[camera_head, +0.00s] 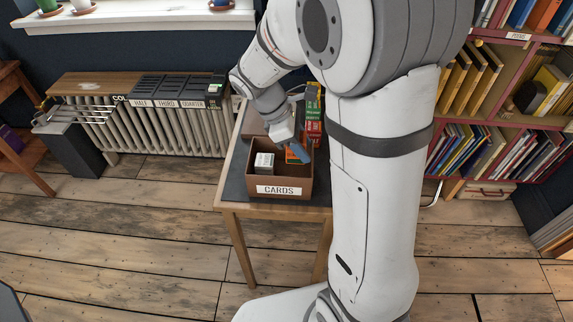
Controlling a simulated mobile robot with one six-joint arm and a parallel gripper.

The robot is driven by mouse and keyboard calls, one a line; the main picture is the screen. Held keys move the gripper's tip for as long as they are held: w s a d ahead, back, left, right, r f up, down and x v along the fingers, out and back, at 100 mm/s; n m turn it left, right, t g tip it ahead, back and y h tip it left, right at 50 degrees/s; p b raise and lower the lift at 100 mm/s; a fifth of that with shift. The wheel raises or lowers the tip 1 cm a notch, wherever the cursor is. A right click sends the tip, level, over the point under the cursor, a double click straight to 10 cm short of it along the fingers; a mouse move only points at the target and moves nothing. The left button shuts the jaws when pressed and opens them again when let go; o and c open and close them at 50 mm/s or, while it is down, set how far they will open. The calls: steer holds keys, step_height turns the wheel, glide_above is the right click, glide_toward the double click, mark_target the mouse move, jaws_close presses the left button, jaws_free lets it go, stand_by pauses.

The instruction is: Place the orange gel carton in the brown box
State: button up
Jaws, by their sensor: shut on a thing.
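The brown box (256,179) with a "CARDS" label stands on a small dark-topped table. My gripper (294,150) reaches down from behind into the right part of the box's opening. It is shut on the orange gel carton (291,157), of which only a small orange patch shows beside the fingers. The carton appears within the box's walls. I cannot tell whether it touches the box floor. A white carton (264,161) sits inside the box on the left.
A stack of green, yellow and red cartons (313,115) stands behind the box at the right. A radiator (170,135) with dark labelled trays (167,92) is at the left. Bookshelves (500,125) fill the right. My arm hides the table's right side.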

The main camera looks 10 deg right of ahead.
step_height(320, 180, down, 8)
steer(key=shift+f+b, duration=0.1)
steer(key=shift+b, duration=0.55)
steer(key=o, duration=1)
steer(key=shift+f, duration=0.15)
